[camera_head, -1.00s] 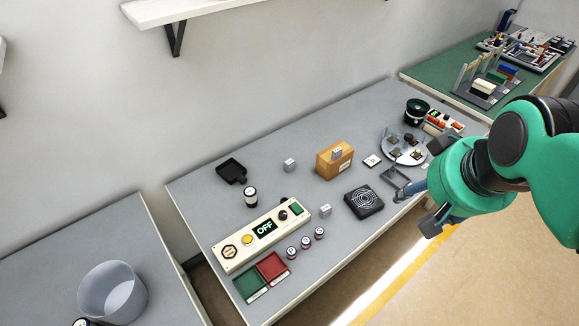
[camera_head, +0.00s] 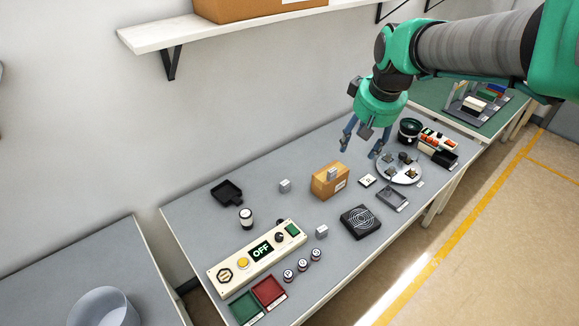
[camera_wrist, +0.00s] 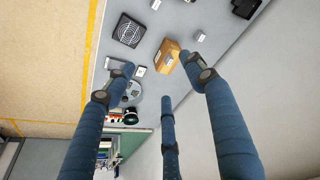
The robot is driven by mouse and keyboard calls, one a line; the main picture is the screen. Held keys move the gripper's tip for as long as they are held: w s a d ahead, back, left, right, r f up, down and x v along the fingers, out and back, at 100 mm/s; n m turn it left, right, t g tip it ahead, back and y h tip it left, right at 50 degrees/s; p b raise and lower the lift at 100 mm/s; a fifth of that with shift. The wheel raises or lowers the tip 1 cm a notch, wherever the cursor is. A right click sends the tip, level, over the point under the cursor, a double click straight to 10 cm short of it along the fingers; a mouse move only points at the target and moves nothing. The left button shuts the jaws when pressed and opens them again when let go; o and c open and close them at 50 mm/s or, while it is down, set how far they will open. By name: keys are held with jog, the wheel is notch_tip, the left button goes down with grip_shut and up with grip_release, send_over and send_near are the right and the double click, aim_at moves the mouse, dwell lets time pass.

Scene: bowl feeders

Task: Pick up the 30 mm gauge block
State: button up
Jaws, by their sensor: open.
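Three small grey blocks look like gauge blocks. One block (camera_head: 285,185) lies on the grey table left of the cardboard box, one block (camera_head: 332,174) is on top of the box, and one block (camera_head: 321,231) lies near the control panel. Their size markings are too small to read, so I cannot tell which is 30 mm. The wrist view shows a block (camera_wrist: 200,37) on the table beside the box. My gripper (camera_head: 360,151) is open and empty, above the back right of the table, up and to the right of the box.
The cardboard box (camera_head: 325,185) stands mid-table. A black fan grille (camera_head: 361,222), a round plate with parts (camera_head: 398,176) and a black bowl feeder (camera_head: 410,129) are to the right. The control panel (camera_head: 240,268) and red tray (camera_head: 268,291) are in front. A shelf (camera_head: 200,35) is on the wall.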

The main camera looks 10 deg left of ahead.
jog(key=w+a+f+n, duration=0.1)
jog(key=w+a+f, duration=0.4)
jog(key=w, duration=0.3)
jog(key=n+g, duration=0.2)
jog(key=n, duration=0.2)
send_over(285, 182)
jog(key=s+d, duration=0.1)
notch_tip(285, 182, down, 28)
jog(key=shift+s+f, duration=0.2)
jog(key=shift+f, duration=0.05)
jog(key=shift+d+f, duration=0.1)
jog(key=shift+w+a+f+b, duration=0.15)
jog(key=shift+f+b, duration=0.1)
jog(key=shift+f, duration=1.15)
jog(key=shift+w+a+f+b, duration=0.15)
jog(key=shift+f+b, duration=0.15)
jog(key=shift+f, duration=1.05)
jog(key=shift+w+a+f+b, duration=0.15)
jog(key=shift+f+b, duration=0.1)
jog(key=shift+f, duration=1.15)
jog(key=shift+w+a+f+b, duration=0.15)
jog(key=shift+f+b, duration=0.4)
jog(key=shift+f, duration=2.05)
